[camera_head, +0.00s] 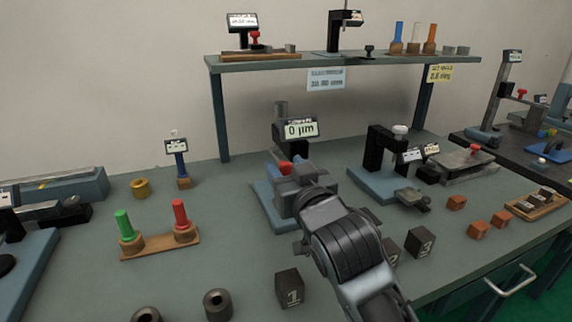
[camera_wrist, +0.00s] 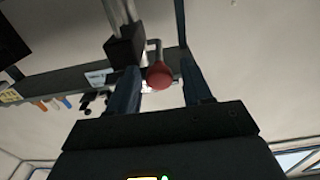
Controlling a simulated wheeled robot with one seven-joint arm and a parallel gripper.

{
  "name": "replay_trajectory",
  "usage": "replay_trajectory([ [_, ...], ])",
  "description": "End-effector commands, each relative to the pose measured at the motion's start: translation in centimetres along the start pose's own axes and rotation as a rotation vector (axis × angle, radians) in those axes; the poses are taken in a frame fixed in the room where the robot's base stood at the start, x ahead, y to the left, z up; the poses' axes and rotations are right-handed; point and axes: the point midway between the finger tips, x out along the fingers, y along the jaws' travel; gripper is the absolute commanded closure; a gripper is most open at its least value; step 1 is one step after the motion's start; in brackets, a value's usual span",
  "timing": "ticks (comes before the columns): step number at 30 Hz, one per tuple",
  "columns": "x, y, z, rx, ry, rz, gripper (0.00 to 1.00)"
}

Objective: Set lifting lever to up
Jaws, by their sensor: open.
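The lifting lever's red ball knob (camera_head: 286,166) shows just beyond my gripper, low at the front of a dark comparator stand (camera_head: 281,136) with a display reading "0 µm" (camera_head: 300,129). In the wrist view, which looks upside down, the red knob (camera_wrist: 159,75) sits on a thin bent grey rod beside a dark block (camera_wrist: 125,48). My gripper (camera_wrist: 160,88) is open, with one finger on each side of the knob and visible gaps between. In the head view my gripper (camera_head: 290,163) hides part of the stand and lever. Whether the lever is up or down is unclear.
A blue base plate (camera_head: 262,203) lies under the stand. A second stand with a blue base (camera_head: 372,184) is to the right. Dark numbered blocks (camera_head: 289,288) lie near my arm. A wooden rack (camera_head: 160,245) with green and red handles is left. A shelf (camera_head: 340,62) spans behind.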

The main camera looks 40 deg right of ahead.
Motion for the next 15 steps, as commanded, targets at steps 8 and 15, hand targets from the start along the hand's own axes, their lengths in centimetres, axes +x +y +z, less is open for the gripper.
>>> replay_trajectory([
  [8,0.61,0.05,0.03,0.000,0.000,0.001,0.50],
  [15,0.59,0.04,0.02,0.000,0.000,0.000,0.65],
])
